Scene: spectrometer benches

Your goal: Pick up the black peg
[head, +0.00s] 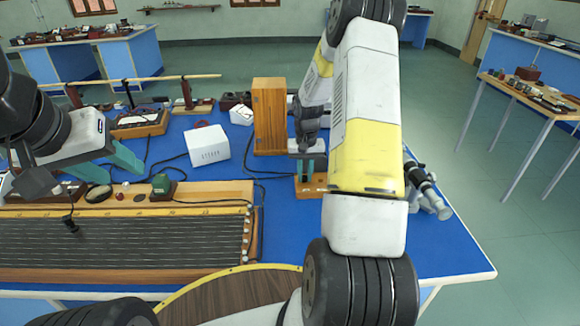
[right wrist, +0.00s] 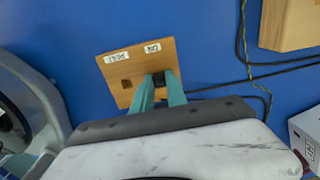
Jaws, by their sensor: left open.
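The black peg (right wrist: 158,78) shows in the right wrist view at the right end of a small wooden board (right wrist: 125,85). The board has two white labels and a dark square hole at its left. My right gripper (right wrist: 160,76) has its teal fingers on both sides of the peg, with the peg filling the narrow gap. In the head view the right gripper (head: 312,166) points down over the same board (head: 308,190), and my arm hides part of it; I cannot make out the peg there. My left gripper (head: 122,172) is open and empty above the left of the table.
A white box (head: 208,146) and a tall wooden block (head: 269,115) stand behind and left of the board. A long stringed wooden instrument (head: 120,240) fills the front left. A metal scope (head: 428,190) lies right of my right arm. Black cables cross the blue tabletop (head: 285,225).

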